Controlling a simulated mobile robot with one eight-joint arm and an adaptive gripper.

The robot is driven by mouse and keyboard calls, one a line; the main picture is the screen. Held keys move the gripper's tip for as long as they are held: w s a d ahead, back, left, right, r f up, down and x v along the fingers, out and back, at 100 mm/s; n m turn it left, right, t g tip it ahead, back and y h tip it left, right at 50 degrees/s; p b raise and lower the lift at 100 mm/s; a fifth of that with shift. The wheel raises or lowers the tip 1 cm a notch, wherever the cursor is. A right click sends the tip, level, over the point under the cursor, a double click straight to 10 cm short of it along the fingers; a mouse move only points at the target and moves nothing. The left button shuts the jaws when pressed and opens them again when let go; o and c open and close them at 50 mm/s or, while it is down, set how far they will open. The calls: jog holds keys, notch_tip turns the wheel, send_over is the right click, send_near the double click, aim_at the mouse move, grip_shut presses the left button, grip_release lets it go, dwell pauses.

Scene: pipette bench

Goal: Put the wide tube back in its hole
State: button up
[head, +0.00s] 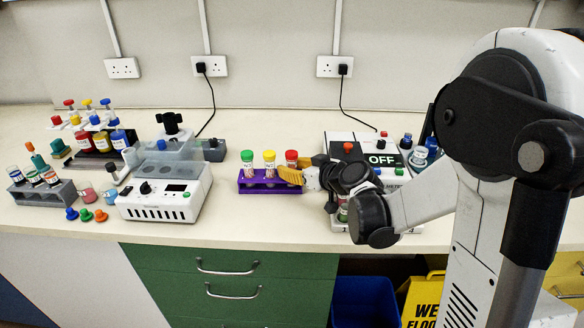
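A purple rack (262,186) stands near the middle of the bench. It holds upright tubes: a green-capped tube (247,163), a yellow-capped tube (269,163) and a red-capped tube (291,156). I cannot tell for sure which tube is the wide one. My gripper (291,174) reaches in from the right, its yellow fingers at the rack's right end, overlapping the lower part of the red-capped tube. I cannot tell whether they touch it or are shut on it. The fingers hide that end of the rack and any free hole there.
A white device (166,200) stands left of the rack. A grey rack (47,194), coloured stoppers (86,214) and bottles (100,141) fill the left. Bench in front of the purple rack is clear.

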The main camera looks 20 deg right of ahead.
dwell(0.3)
jog(key=v, duration=1.2)
jog(key=s+a+m+g+h, duration=0.1)
jog(key=s, duration=0.5)
jog(key=s+a+f+m+g+h, duration=0.1)
jog(key=s+a+m+g+h, duration=0.1)
jog(key=s, duration=0.5)
jog(key=s+a+f+m+g+h, duration=0.1)
jog(key=s+g+h, duration=0.1)
jog(key=s, duration=0.4)
jog(key=shift+s+a+f, duration=0.15)
jog(key=shift+s+f, duration=0.05)
jog(key=shift+f, duration=0.05)
